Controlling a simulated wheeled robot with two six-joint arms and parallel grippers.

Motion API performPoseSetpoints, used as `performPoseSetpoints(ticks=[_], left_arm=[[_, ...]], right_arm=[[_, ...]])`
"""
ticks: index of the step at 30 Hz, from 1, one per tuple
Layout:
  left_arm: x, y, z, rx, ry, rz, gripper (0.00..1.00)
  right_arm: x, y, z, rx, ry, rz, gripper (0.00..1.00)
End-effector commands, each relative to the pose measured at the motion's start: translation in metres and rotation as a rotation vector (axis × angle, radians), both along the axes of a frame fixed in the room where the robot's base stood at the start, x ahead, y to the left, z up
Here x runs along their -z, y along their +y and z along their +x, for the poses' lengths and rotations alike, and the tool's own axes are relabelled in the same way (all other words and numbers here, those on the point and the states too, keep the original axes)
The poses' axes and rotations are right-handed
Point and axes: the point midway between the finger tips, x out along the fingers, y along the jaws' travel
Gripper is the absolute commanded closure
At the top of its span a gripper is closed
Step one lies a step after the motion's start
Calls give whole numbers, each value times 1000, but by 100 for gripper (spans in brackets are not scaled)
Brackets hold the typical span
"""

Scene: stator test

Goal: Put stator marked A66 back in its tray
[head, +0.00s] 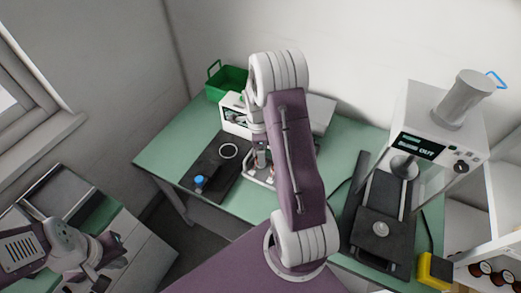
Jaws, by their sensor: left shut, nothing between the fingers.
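No marking A66 is legible, so I cannot tell which thing is the stator, nor pick out its tray. A pale round piece (381,229) lies on the black bed of the test machine at right. My left gripper (103,262) is at the lower left, shut and empty, above the pale cabinet and well apart from the table. My right arm crosses the middle of the view; its gripper end is largely hidden behind its own links, near the small fixture (259,172).
A green bin (226,82) stands at the table's back left. A blue-capped item (199,181) is on the mat. The white test machine (440,125) stands at right. A yellow-and-black block (434,269) and shelf with dark-red round items (481,269) are at the lower right.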

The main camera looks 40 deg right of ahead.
Motion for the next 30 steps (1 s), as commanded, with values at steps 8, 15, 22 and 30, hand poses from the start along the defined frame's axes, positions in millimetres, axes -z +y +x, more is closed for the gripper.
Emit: performPoseSetpoints(ticks=[8,15,22,30], left_arm=[[4,0,0,0,0,0,100],[4,0,0,0,0,0,100],[4,0,0,0,0,0,100],[4,0,0,0,0,0,100]], right_arm=[[-56,3,3,0,-8,-2,17],[-87,5,2,0,-3,-1,17],[-89,5,2,0,-1,0,17],[-88,5,2,0,-2,0,17]])
